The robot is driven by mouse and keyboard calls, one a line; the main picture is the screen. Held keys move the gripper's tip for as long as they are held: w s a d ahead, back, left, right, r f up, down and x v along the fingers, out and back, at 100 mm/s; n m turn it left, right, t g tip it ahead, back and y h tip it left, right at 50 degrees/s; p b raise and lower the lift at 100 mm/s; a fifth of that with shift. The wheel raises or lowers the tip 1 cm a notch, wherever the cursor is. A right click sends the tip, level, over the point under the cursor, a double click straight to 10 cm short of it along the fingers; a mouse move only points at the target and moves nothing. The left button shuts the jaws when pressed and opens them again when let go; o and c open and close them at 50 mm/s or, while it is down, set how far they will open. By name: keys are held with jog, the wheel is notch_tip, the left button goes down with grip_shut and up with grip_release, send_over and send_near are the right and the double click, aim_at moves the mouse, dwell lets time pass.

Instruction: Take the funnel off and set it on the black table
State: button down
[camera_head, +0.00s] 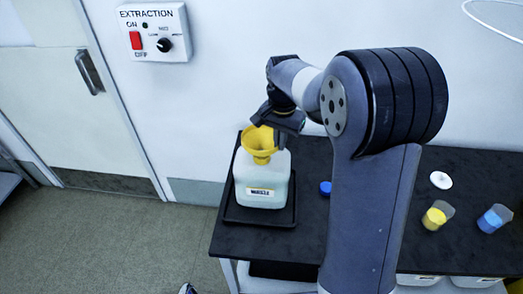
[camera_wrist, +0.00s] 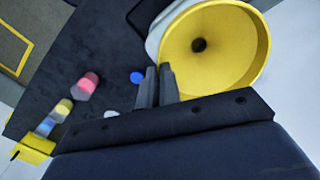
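The yellow funnel (camera_head: 260,140) is upright at the mouth of a white jug (camera_head: 262,185) with a label on its front. I cannot tell whether its stem is fully seated. In the wrist view the funnel (camera_wrist: 225,45) shows its wide cone and dark hole. My gripper (camera_head: 281,119) is at the funnel's rim from above and behind. In the wrist view my gripper's fingers (camera_wrist: 157,72) are close together with the near rim between them. The black table (camera_head: 310,215) lies under the jug and extends to the right.
The jug stands in a black tray (camera_head: 232,213). A blue cap (camera_head: 325,188) lies right of it. Beakers with yellow (camera_head: 436,216) and blue (camera_head: 493,219) contents and a white disc (camera_head: 441,180) are farther right. A pink one (camera_wrist: 88,84) shows in the wrist view. The wall is behind.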

jog(key=shift+r, duration=0.15)
notch_tip(320, 180, up, 13)
jog(key=p, duration=0.2)
dwell(0.9)
jog(key=shift+f, duration=0.2)
